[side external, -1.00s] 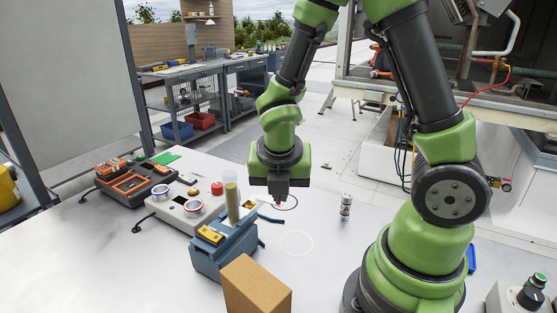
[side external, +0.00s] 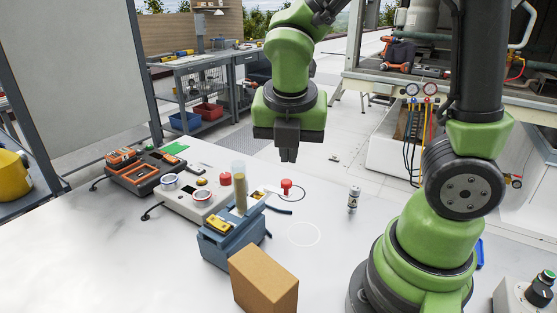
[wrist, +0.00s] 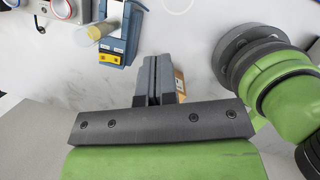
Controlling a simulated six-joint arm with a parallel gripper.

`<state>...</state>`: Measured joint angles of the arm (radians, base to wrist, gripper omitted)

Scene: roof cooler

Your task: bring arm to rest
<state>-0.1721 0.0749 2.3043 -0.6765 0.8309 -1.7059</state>
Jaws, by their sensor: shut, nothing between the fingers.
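My gripper (side external: 288,155) is shut and empty, with its fingers pointing down, held well above the white table (side external: 130,245). In the wrist view the two dark fingers (wrist: 159,72) are side by side with nothing held between them. My green and black arm is bent, with its base at the right of the table. Below and in front of the gripper a red knob-like piece (side external: 286,187) stands on the table, apart from the fingers.
A blue holder (side external: 222,247) with a clear tube (side external: 239,185) stands left of the gripper, with a cardboard box (side external: 264,280) in front. A small canister (side external: 353,199) stands to the right. A grey box with round dials (side external: 188,200) and an orange-black case (side external: 143,172) sit further left.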

